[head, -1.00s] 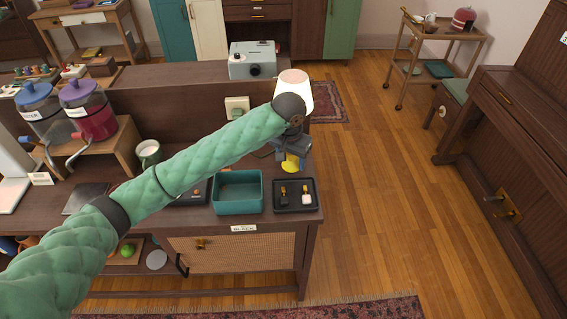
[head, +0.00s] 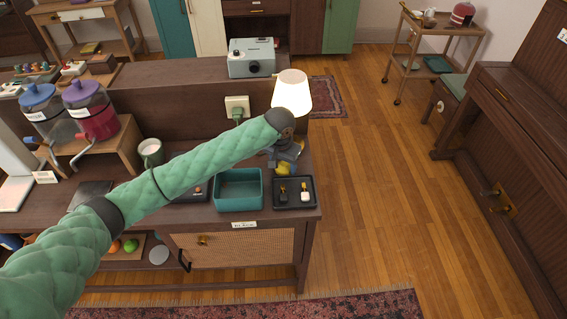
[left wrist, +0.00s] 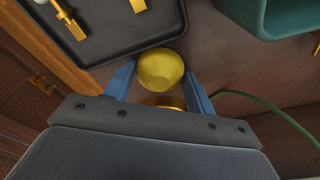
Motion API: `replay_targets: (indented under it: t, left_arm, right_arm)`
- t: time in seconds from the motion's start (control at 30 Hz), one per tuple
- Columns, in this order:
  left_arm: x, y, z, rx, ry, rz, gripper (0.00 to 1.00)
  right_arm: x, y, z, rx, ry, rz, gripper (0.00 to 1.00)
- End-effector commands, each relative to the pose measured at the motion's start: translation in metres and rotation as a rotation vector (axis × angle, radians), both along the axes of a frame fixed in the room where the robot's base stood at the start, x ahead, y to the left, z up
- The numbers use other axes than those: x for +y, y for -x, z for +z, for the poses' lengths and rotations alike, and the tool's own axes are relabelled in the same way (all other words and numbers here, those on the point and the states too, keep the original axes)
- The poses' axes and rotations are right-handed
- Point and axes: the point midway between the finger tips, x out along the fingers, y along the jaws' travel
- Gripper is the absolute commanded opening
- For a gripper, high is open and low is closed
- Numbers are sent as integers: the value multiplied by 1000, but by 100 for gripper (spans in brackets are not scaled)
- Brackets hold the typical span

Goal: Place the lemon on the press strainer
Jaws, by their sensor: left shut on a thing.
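The yellow lemon (head: 283,169) shows just below my left gripper (head: 282,160), behind the black tray near the cabinet's right end. In the left wrist view the lemon (left wrist: 160,69) sits between the two blue fingers of my left gripper (left wrist: 160,82), which is shut on it. A brass-coloured rounded piece (left wrist: 165,101) shows partly beyond the lemon; I cannot tell what it is. I cannot tell whether the lemon touches the top. I cannot make out a press strainer for sure. My right gripper is not in view.
A black tray (head: 294,205) with small brass-handled pieces and a teal bin (head: 239,207) stand in front of the lemon. A lit lamp (head: 291,93) stands close behind my gripper. A green cable (left wrist: 268,112) runs nearby. Two drink dispensers (head: 90,112) stand left.

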Motion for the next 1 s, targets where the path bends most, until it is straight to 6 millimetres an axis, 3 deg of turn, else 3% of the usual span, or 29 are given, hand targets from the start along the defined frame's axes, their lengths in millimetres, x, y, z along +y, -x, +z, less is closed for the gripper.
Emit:
replay_targets:
  t: [0.1, 0.13, 0.2, 0.63, 1.0]
  left_arm:
    - [0, 0, -1, 0, 0, 0, 32]
    - [0, 0, -2, 0, 0, 0, 57]
    - [0, 0, -2, 0, 0, 0, 64]
    - [0, 0, 8, -2, 2, 0, 64]
    - [4, 7, 73, -3, 2, -1, 64]
  right_arm:
    - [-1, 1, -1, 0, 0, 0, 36]
    - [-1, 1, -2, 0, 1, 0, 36]
    - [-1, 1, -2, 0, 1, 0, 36]
    - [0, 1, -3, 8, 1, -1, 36]
    - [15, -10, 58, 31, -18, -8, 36]
